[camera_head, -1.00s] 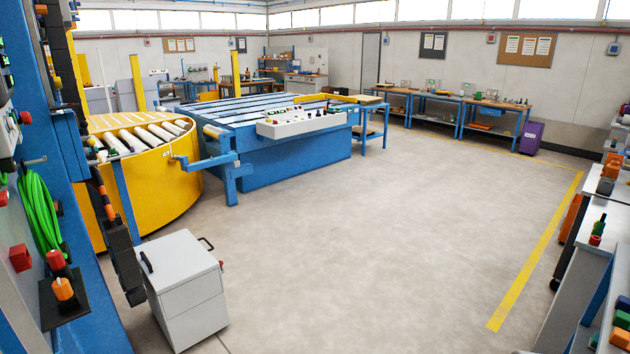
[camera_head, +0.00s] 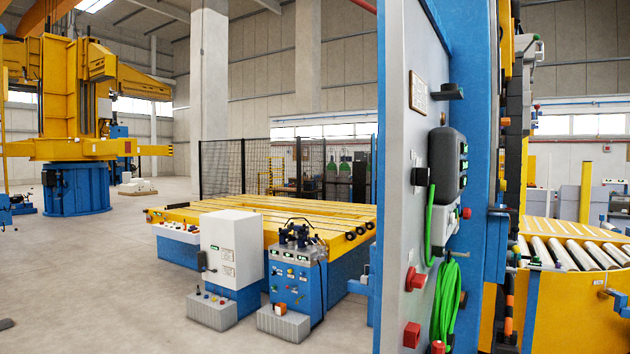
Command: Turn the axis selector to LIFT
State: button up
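I cannot make out a labelled axis selector or the word LIFT in the head view. Control gear does show. A white control cabinet (camera_head: 232,245) with small levers at its foot stands in front of the yellow-topped table. A blue unit with dials (camera_head: 293,272) stands to its right. A sloped panel with buttons (camera_head: 178,233) is on the table's left front. A tall grey panel (camera_head: 408,140) on a blue column close on the right carries a dark box with green displays (camera_head: 447,163) and red knobs (camera_head: 415,279). My gripper is not in view.
A yellow-topped blue table (camera_head: 280,215) fills the middle. A large yellow machine on a blue base (camera_head: 76,188) stands far left. A black mesh fence (camera_head: 220,168) is behind. Green cable (camera_head: 446,300) hangs on the column. A roller conveyor (camera_head: 570,252) is at right.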

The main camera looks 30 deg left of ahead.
aim_at(420, 176)
jog(key=u, duration=0.6)
jog(key=i, duration=1)
jog(key=u, duration=2.45)
jog(key=k, duration=1.15)
jog(key=z, duration=1.05)
